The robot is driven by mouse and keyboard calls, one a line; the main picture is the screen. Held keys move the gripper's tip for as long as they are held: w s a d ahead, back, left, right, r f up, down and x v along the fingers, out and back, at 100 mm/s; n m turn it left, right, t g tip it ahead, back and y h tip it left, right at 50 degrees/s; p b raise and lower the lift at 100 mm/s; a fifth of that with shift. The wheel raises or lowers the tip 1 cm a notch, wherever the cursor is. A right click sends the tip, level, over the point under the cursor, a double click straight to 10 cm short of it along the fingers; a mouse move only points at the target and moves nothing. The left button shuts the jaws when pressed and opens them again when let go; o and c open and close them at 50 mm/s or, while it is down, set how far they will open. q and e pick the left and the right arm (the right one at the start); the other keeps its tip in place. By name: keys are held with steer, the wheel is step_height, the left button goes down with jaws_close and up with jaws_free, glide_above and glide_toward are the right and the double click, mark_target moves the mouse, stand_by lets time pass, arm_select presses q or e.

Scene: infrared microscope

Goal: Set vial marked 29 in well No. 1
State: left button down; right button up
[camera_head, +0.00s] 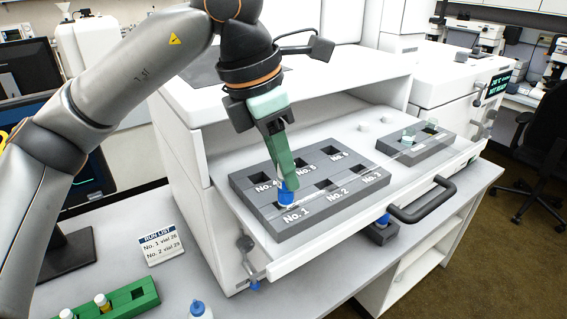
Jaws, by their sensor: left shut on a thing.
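My left gripper (285,182) reaches down over the grey block (252,186) in the opened instrument tray. It is shut on a small blue-capped vial (287,197). The vial is at well No. 1 (276,208), the front left well of the block. Its lower end is at the well opening; how deep it sits I cannot tell. The vial's number is not readable from here. The block's other wells, labelled No. 2 to No. 6, look empty where they show. My right gripper is not in view.
A green rack (141,288) with capped vials stands at the lower left, near a blue-capped bottle (198,311). A run list card (162,248) lies on the bench. A second grey block (424,150) holds clear vials. A black handle (425,205) fronts the tray.

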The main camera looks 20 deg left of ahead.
arm_select(q)
steer(key=shift+f+b, duration=1.25)
steer(key=shift+f, duration=0.25)
stand_by(0.7)
steer(key=c, duration=0.6)
jaws_free()
steer(key=shift+o, duration=0.5)
steer(key=o, duration=0.3)
steer(key=shift+o, duration=0.2)
steer(key=shift+r, duration=0.1)
steer(key=shift+r+p, duration=2.4)
steer(key=shift+r, duration=0.6)
steer(key=shift+f, duration=0.1)
